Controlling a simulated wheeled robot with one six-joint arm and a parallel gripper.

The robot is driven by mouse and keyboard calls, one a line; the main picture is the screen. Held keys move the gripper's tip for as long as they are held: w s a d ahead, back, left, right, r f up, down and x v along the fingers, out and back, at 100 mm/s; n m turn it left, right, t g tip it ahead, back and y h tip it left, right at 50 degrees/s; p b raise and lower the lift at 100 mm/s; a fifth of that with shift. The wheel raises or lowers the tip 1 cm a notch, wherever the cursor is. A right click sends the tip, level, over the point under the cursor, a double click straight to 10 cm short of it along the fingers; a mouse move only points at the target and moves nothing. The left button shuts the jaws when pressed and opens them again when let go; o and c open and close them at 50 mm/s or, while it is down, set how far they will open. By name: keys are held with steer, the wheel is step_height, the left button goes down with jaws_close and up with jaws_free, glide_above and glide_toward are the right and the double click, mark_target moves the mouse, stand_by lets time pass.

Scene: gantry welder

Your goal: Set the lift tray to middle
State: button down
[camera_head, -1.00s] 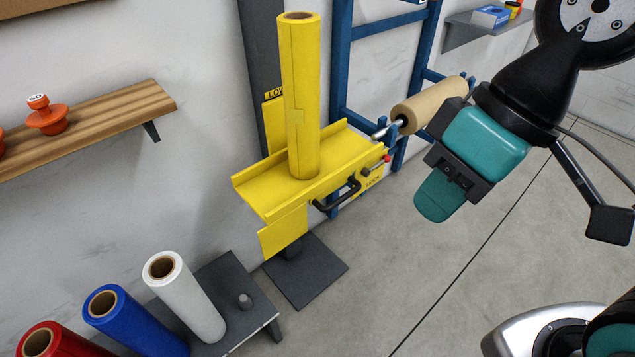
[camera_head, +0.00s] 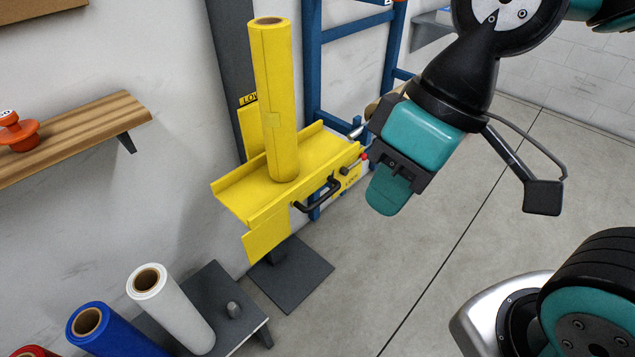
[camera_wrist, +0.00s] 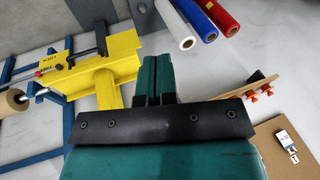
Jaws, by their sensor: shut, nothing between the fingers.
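The yellow lift tray (camera_head: 240,201) sits on a dark grey upright post (camera_head: 228,60) by the wall, above a dark floor plate. A yellow roll (camera_head: 275,110) stands upright on it. A black handle (camera_head: 318,196) and a red-tipped knob (camera_head: 364,156) are on its front side. My gripper (camera_head: 383,200) is to the right of the tray, apart from it, pointing down. In the wrist view the fingers of my gripper (camera_wrist: 155,75) are together and empty. The lift tray (camera_wrist: 105,75) shows there to their left.
A blue rack (camera_head: 312,60) stands behind the tray. White (camera_head: 172,310) and blue (camera_head: 105,330) rolls stand on a low grey stand (camera_head: 235,335) at the lower left. A wooden shelf (camera_head: 90,125) is on the left wall.

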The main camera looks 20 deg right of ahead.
mark_target(326, 199)
stand_by(0.4)
